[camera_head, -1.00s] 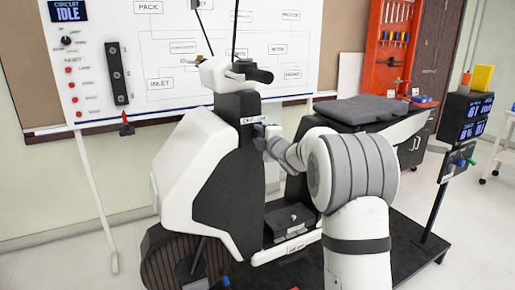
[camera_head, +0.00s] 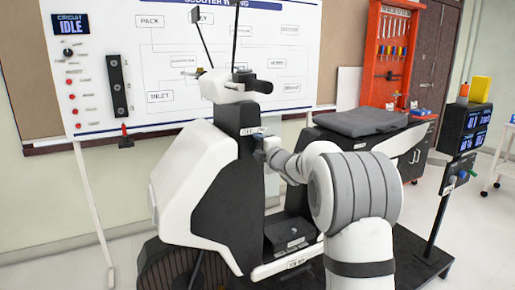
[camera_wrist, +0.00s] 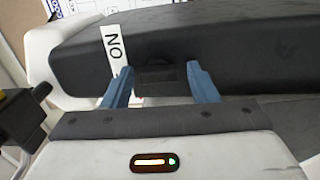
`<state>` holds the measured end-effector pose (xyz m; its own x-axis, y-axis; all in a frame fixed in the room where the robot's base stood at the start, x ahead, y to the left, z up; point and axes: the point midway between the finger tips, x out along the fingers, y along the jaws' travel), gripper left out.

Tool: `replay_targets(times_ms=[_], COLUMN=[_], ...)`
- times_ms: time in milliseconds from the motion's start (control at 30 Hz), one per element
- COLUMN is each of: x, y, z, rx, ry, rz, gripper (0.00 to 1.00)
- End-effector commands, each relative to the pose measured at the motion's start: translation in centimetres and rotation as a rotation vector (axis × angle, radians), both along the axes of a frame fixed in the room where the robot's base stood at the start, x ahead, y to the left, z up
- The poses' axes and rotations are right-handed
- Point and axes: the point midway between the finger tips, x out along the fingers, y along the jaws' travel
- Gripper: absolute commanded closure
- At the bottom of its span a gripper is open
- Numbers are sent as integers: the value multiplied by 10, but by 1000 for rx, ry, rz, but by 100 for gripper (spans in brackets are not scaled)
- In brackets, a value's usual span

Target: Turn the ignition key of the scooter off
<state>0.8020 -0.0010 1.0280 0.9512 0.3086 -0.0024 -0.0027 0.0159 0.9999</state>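The scooter (camera_head: 170,195), white and black, stands in the middle of the head view. A small white label (camera_head: 252,131) is on its black front column, above my gripper (camera_head: 262,148). In the wrist view, my gripper (camera_wrist: 160,80) has its two blue fingers apart, one on each side of a small dark block (camera_wrist: 158,76), which seems to be the ignition key. I cannot tell whether either finger touches it. A white label reading "ON" (camera_wrist: 115,45) is beside the left finger. The key is too small and covered to make out in the head view.
A whiteboard (camera_head: 180,60) with a diagram and a panel reading "CIRCUIT IDLE" (camera_head: 72,24) is behind the scooter. A stand with displays (camera_head: 468,125) is at the right, and a red tool board (camera_head: 388,55) is behind.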

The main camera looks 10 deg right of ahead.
Motion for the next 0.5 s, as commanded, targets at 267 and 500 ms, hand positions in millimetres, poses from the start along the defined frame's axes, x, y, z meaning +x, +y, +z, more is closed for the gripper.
replay_targets(times_ms=[267, 500], x=[0, -25], y=[0, -9], z=[1, 2], rx=[2, 2], ry=[-2, -2], rz=[0, -2], gripper=[42, 42])
